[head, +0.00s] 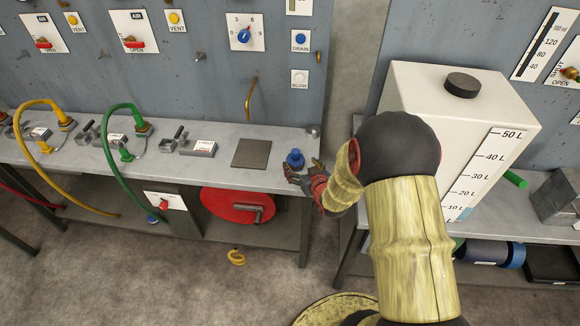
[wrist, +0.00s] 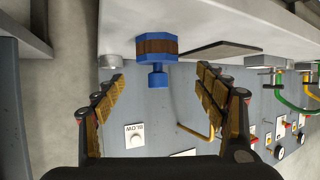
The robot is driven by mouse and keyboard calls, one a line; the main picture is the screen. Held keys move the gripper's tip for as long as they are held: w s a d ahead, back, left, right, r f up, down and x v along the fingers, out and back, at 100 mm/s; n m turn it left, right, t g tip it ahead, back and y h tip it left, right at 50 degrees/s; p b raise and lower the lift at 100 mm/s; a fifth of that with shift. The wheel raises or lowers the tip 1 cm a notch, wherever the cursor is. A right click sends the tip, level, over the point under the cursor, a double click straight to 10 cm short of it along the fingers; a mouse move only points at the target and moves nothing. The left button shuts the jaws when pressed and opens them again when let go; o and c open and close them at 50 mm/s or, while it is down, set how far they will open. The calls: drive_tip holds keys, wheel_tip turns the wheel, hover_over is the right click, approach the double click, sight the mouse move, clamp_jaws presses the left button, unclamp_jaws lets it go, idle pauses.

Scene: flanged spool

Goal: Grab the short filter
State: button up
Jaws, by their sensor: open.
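The short filter (head: 295,157) is a small blue piece standing near the right end of the grey bench top. In the wrist view the filter (wrist: 157,46) has blue flanges, a brown middle band and a narrower blue knob at one end. My gripper (head: 304,177) is at the bench's front edge, right beside the filter on its near side, and partly hides its base in the head view. In the wrist view my gripper (wrist: 160,77) has its two padded fingers spread wide, with the filter's knob between and beyond the fingertips. Nothing is held, and contact cannot be told.
A dark flat plate (head: 251,153) lies left of the filter. A small grey knob (head: 313,131) stands behind it, near the wall panel. A bent brass pipe (head: 250,98) comes off the panel. A white tank (head: 420,110) stands on the right bench across a gap.

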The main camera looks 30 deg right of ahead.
sight(297, 162)
drive_tip(key=shift+s+f, duration=0.25)
drive_tip(key=shift+f, duration=0.25)
drive_tip(key=shift+a+f, duration=0.15)
drive_tip(key=shift+f, duration=0.1)
drive_tip(key=b+x, duration=0.1)
drive_tip(key=x, duration=0.1)
drive_tip(key=b+x, duration=0.1)
drive_tip(key=x, duration=0.4)
drive_tip(key=shift+w+d+b, duration=0.3)
drive_tip(key=shift+d+b, duration=0.1)
drive_tip(key=shift+c, duration=0.7)
drive_tip(key=c, duration=1.1)
drive_tip(key=shift+r, duration=0.1)
